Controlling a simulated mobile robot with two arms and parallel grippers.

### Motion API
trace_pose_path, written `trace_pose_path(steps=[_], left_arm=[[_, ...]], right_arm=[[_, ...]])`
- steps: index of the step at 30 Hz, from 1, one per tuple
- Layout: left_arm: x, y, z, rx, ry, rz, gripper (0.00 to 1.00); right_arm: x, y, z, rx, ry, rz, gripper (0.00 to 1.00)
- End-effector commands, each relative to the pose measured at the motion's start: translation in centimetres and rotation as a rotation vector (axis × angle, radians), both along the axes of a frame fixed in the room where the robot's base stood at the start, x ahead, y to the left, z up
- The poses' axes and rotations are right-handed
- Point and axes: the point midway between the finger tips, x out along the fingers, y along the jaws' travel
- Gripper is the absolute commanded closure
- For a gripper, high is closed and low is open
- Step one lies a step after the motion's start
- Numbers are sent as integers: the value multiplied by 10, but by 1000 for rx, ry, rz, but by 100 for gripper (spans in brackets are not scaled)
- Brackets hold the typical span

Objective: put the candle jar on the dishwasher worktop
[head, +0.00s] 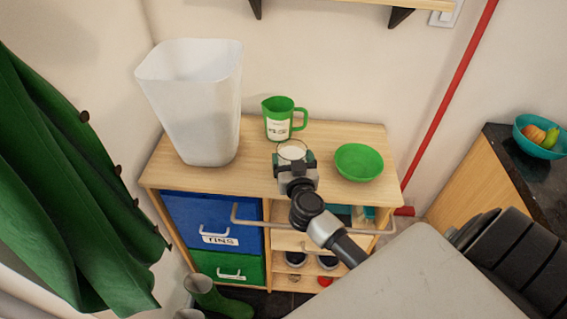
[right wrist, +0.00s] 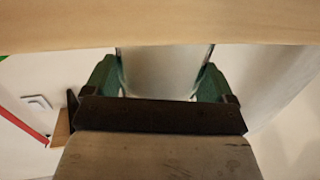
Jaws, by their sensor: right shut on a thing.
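My left gripper is not in view.
On the wooden cabinet top (head: 250,180) stand a white bin (head: 195,105), a green jug (head: 279,112) and a green bowl (head: 359,161) close to the jar. A teal fruit bowl (head: 537,146) occupies the dark worktop's back. A red pipe (head: 450,95) runs between the two.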

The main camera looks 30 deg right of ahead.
Motion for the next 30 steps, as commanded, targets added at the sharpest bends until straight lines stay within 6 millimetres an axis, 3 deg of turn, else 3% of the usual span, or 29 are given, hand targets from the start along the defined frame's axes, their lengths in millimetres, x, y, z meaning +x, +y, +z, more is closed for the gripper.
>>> trace_pose_path(steps=[12,13,15,25,30], left_arm=[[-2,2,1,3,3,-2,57],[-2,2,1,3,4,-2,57],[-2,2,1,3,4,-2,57],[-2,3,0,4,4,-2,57],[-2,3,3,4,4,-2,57]], right_arm=[[0,0,-3,-2,-5,0,55],[0,0,-3,-1,-3,0,10],[0,0,-3,-1,-3,0,0],[1,-1,3,-1,-4,0,0],[-28,12,2,-1,2,2,0]])
